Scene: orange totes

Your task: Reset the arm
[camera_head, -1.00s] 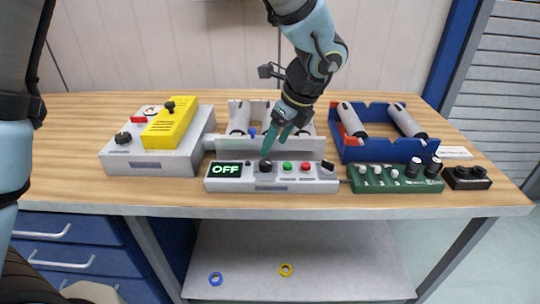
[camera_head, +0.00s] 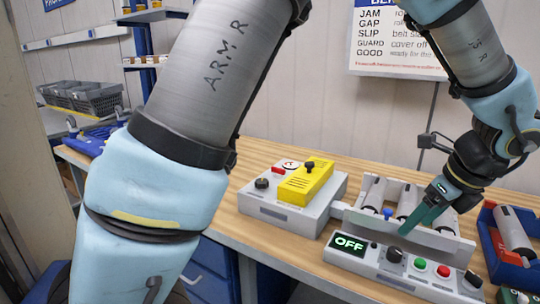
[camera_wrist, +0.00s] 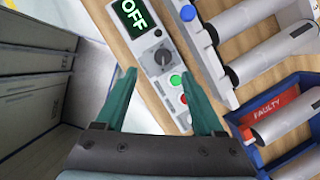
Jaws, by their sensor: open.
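My gripper (camera_head: 424,212) has green fingers and is above the light grey control box (camera_head: 372,265) on the wooden bench. In the wrist view the fingers of my gripper (camera_wrist: 160,85) are spread apart with nothing between them. The control box has a lit display (camera_head: 349,244) reading OFF, a dark knob (camera_head: 394,254), green and red buttons and a dark switch. In the wrist view the knob (camera_wrist: 161,57) lies just beyond the fingertips, apart from them. My arm fills much of the head view.
Behind the control box stands a grey roller tray (camera_head: 440,236). A grey box with a yellow block (camera_head: 306,181) sits to the left. A blue tray (camera_head: 492,222) with rollers is at right. A sign (camera_head: 402,42) hangs on the wall. Grey baskets (camera_head: 85,97) stand at far left.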

